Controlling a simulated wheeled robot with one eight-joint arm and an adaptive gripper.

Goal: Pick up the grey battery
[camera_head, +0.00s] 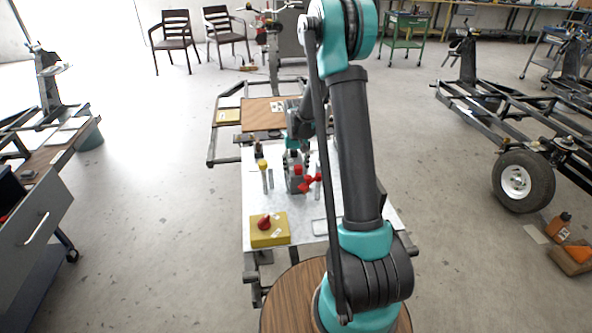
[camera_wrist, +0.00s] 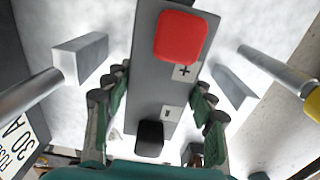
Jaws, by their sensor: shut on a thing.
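The grey battery (camera_wrist: 150,72) lies between the two green-padded fingers of my gripper (camera_wrist: 160,85) in the wrist view. It has a red terminal by a plus sign and a black terminal by a minus sign. My gripper is shut on the battery's sides. In the head view the battery (camera_head: 295,186) is upright at the white table top (camera_head: 330,206), with my gripper (camera_head: 293,157) over it from above. Whether its base touches the table is hard to tell.
A yellow box (camera_head: 271,238) with a red knob stands at the table's near left. A label reading 30 A (camera_wrist: 18,143) shows at lower left in the wrist view.

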